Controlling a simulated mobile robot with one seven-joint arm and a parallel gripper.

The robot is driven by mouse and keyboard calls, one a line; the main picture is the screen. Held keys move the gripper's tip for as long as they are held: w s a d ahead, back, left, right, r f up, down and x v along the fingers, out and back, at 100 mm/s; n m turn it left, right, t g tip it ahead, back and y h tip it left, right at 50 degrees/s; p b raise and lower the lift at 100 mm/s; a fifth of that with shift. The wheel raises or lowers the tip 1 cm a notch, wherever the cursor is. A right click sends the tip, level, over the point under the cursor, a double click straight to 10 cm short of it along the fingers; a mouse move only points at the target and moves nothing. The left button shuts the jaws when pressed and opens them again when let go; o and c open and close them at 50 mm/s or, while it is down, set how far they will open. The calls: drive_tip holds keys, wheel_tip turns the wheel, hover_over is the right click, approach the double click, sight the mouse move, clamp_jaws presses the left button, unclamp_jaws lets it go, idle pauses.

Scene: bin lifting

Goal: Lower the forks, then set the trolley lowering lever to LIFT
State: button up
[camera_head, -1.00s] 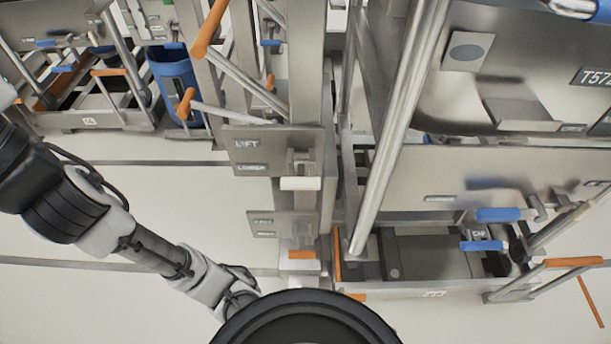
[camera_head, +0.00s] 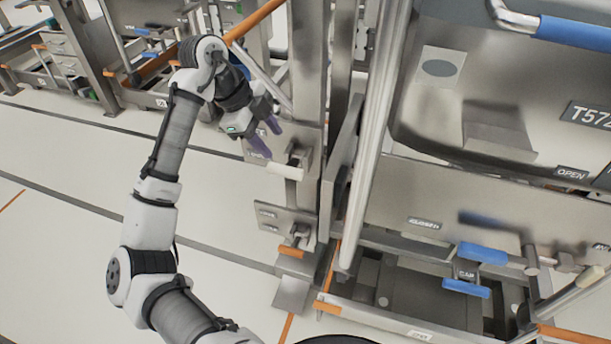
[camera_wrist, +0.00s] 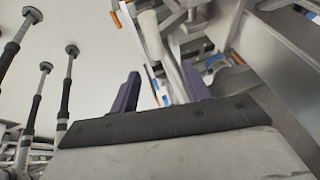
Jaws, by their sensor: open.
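My gripper (camera_head: 268,138) is open and empty in the head view. Its purple fingers are just left of the trolley's post, in front of the upper lever plate (camera_head: 305,139). A white-handled lever (camera_head: 285,171) sticks out below the fingers, apart from them as far as I can tell. My arm hides most of the LIFT label. The lower lever plate (camera_head: 270,212) carries an orange-handled lever (camera_head: 291,252). In the wrist view my two purple fingers (camera_wrist: 155,92) stand apart with a metal bar and an orange-edged part beyond them. I cannot make out the forks.
A large steel bin unit marked T572 (camera_head: 535,115) stands on the right, with a blue handle (camera_head: 482,253) low down. A thick steel tube (camera_head: 368,150) rises right of the post. An orange-gripped bar (camera_head: 252,22) is above my gripper. The floor at left is clear.

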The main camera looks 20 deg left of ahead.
sight(296, 177)
drive_tip(key=x, duration=0.9)
drive_tip(key=s+x, duration=0.1)
drive_tip(key=x, duration=0.4)
drive_tip(key=shift+f, duration=0.15)
drive_tip(key=shift+a, duration=0.1)
clamp_jaws()
